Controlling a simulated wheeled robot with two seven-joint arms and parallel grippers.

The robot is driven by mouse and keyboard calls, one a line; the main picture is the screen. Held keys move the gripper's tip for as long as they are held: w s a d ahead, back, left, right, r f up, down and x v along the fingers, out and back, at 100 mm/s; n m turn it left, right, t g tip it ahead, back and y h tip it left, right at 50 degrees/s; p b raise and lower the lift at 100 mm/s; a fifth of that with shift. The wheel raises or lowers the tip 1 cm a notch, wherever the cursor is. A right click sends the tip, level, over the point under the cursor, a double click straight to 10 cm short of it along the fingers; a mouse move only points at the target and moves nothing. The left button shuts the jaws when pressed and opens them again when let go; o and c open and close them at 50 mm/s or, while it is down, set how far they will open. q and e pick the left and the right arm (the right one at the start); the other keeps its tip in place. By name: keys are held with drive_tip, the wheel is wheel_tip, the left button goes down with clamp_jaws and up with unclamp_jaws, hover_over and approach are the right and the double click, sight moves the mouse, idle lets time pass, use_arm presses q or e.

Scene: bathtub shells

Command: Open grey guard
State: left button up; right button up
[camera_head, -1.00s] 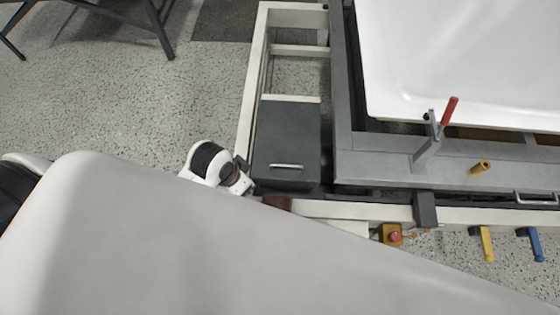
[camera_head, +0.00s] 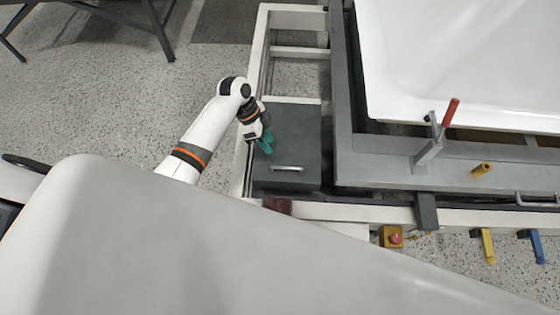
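The grey guard (camera_head: 300,128) is a dark grey box-shaped cover with a silver bar handle (camera_head: 287,169) near its front edge. It looks closed, set in the white frame left of the tub. My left gripper (camera_head: 267,146) has green fingertips and is over the guard's left part, up and left of the handle. It looks apart from the handle. The fingers are too small to tell whether they are open or shut. My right gripper is not in view.
A white tub shell (camera_head: 460,60) lies in a grey frame (camera_head: 380,172) with a red-handled clamp (camera_head: 450,112). A red button on a yellow box (camera_head: 392,237) and yellow and blue handles (camera_head: 538,246) sit along the front. A dark table stands at upper left.

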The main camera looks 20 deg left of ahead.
sight(283, 167)
use_arm(q)
drive_tip(key=b+x, duration=0.2)
drive_tip(key=x, duration=0.8)
drive_tip(key=shift+d+f, duration=0.15)
drive_tip(key=shift+f, duration=0.2)
clamp_jaws()
